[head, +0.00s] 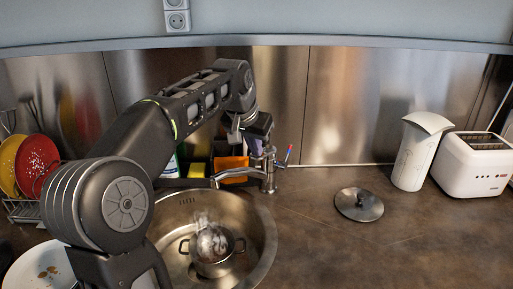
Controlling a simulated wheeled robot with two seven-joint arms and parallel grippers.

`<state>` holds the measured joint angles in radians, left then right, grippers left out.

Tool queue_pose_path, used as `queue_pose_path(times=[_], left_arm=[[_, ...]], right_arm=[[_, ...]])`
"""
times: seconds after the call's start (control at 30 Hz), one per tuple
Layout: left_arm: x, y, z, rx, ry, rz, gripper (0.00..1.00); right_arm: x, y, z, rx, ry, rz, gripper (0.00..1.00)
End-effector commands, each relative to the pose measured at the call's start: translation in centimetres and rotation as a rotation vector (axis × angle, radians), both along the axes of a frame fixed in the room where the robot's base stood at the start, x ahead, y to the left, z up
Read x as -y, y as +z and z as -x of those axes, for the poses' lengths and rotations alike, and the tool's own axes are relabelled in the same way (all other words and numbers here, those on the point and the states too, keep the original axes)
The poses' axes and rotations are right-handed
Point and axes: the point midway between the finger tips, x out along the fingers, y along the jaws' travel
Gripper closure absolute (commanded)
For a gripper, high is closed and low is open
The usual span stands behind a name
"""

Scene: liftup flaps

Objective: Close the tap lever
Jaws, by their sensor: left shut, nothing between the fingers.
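The chrome tap (269,172) stands at the right rim of the round sink, its spout reaching left over the basin. Its lever (289,155), with red and blue marks, sticks up and to the right from the tap body. My left gripper (257,146) is shut and empty, pointing down just left of and close to the tap's top. I cannot tell whether it touches the tap. Whitish water or splash shows over a metal pot (212,262) in the sink (262,225). My right gripper is not in view.
An orange box (232,168) and a yellow sponge (196,170) sit behind the spout. A pot lid (359,204), a white container (412,155) and a white toaster (472,170) are on the right. A dish rack with plates (37,160) is at left. The right counter front is clear.

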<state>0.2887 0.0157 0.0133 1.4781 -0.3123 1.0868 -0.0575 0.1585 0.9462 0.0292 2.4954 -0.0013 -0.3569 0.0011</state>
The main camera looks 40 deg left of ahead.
Motion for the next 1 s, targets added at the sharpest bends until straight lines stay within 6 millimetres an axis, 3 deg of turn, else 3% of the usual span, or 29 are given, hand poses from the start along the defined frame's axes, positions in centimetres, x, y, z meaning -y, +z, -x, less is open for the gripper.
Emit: queue_pose_path(times=[0.07, 0.3, 0.5, 1.0], left_arm=[[0.2, 0.2, 0.9, -0.023, 0.0, 0.008, 1.0], [0.6, 4.3, 2.2, -0.007, 0.0, 0.002, 1.0], [0.8, 6.4, 2.9, 0.0, -0.001, 0.0, 1.0], [0.8, 6.7, 3.0, 0.002, -0.001, -0.001, 1.0]], right_arm=[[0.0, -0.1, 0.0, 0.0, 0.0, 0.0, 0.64], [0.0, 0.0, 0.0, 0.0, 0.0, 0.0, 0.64], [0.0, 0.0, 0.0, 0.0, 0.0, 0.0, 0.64], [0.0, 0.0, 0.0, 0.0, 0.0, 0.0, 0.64]])
